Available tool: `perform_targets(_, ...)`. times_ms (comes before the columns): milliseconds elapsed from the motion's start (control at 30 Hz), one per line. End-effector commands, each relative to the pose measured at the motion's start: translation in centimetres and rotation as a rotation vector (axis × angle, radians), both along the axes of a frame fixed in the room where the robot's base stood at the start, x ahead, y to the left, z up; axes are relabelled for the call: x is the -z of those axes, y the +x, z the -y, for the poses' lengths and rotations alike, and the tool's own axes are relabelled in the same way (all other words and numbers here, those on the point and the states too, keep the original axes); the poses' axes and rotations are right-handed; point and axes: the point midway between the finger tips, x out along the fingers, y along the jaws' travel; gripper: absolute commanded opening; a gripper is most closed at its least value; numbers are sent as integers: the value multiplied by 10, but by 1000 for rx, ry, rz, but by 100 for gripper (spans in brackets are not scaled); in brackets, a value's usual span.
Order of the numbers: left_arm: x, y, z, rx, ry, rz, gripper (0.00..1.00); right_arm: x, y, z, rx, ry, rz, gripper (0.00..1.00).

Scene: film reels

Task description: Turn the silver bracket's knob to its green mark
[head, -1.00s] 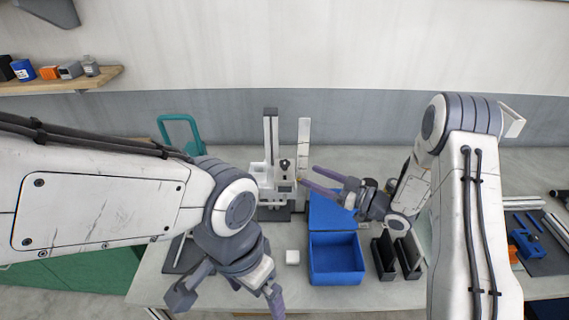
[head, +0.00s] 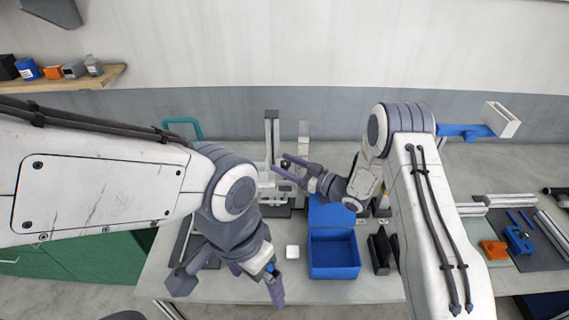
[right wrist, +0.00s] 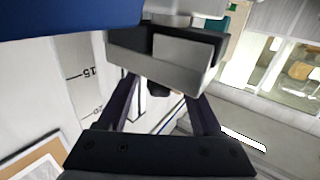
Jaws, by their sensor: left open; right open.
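The silver bracket (right wrist: 158,62) shows in the right wrist view as a grey, box-edged block, with a small dark knob (right wrist: 158,89) below it. No green mark can be made out. My right gripper (right wrist: 162,90) is open, with its two dark fingers on either side of the knob; I cannot tell whether they touch it. In the head view my right gripper (head: 280,163) is in front of the white upright stand (head: 263,180) and covers the knob's place. My left gripper (head: 256,287) is open and empty, low near the table's front edge.
A blue open box (head: 334,272) and a small white block (head: 292,252) are on the table. Dark upright holders (head: 379,254) stand right of the box. A post with scale numbers (right wrist: 85,75) stands close beside my right gripper. A teal frame (head: 182,122) is behind left.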

Motion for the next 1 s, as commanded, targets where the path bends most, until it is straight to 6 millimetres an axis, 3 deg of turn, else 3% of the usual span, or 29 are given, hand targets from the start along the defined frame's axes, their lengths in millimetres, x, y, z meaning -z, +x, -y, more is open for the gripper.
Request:
perform_targets(33,0,0,0,0,0,0,100,0,0,0,0,0,0,63)
perform_targets(200,0,0,0,0,0,0,100,0,0,0,0,0,0,0)
perform_targets(633,8,0,0,-1,0,0,100,2,-1,0,66,-1,-1,0)
perform_targets(1000,40,0,0,-6,0,-1,100,4,-3,-3,349,0,1,0)
